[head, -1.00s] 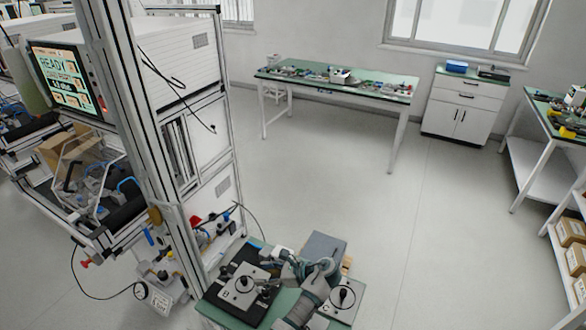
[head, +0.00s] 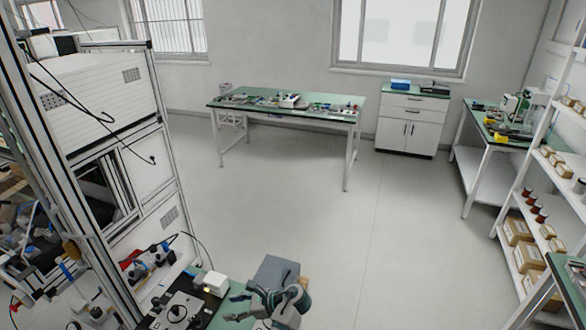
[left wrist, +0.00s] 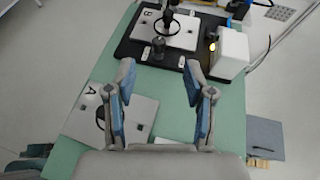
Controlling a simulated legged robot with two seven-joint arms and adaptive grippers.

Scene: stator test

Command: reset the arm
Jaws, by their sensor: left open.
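My left gripper (head: 238,306) is at the bottom of the head view, above a small green-topped table (head: 228,300). In the left wrist view the left gripper (left wrist: 159,66) has its two blue-padded fingers wide apart with nothing between them. Beyond the fingertips is a black fixture (left wrist: 140,50) carrying a pale plate with a dark upright post. A pale plate marked A (left wrist: 135,112) lies on the green top, partly hidden by the left finger. My right gripper does not show.
A white box (left wrist: 232,52) with a small lit lamp stands beside the fixture. A grey block (head: 277,272) is at the table's far edge. A tall framed test cabinet (head: 100,120) rises at left. A long workbench (head: 285,112) stands at the back. The floor between is clear.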

